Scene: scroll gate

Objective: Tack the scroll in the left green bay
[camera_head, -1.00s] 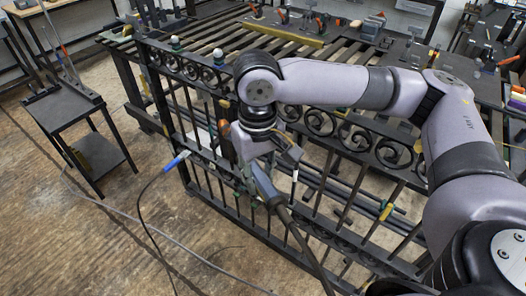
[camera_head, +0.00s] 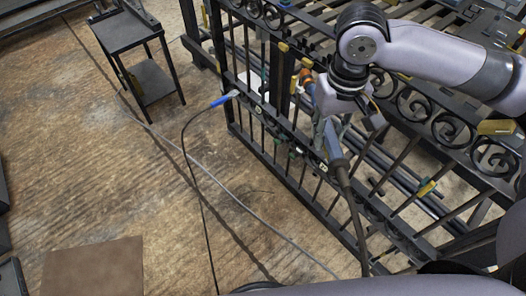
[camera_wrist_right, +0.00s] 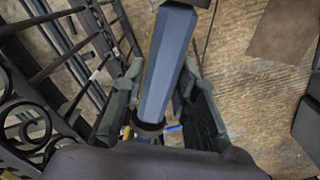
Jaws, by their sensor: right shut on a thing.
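The black iron gate (camera_head: 410,172) with rows of scrolls stands on the right of the head view. Its scrolls (camera_head: 411,104) line the upper band. My right gripper (camera_head: 326,138) is at the front of the gate, shut on a blue-grey torch (camera_head: 336,147) with a dark cable trailing down. In the right wrist view the torch (camera_wrist_right: 168,62) lies between the two finger pads. Its tip and any contact with the gate cannot be made out. Small green pieces (camera_head: 293,152) show on the bars, but I cannot tell which bay is the left green one. My left gripper is out of view.
A blue-handled clamp (camera_head: 226,99) sits at the gate's left edge, with a black cable running down to the floor. A grey cable crosses the floor. A small black cart (camera_head: 123,30) stands at upper left. A brown mat (camera_head: 92,267) lies at lower left; open floor lies between.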

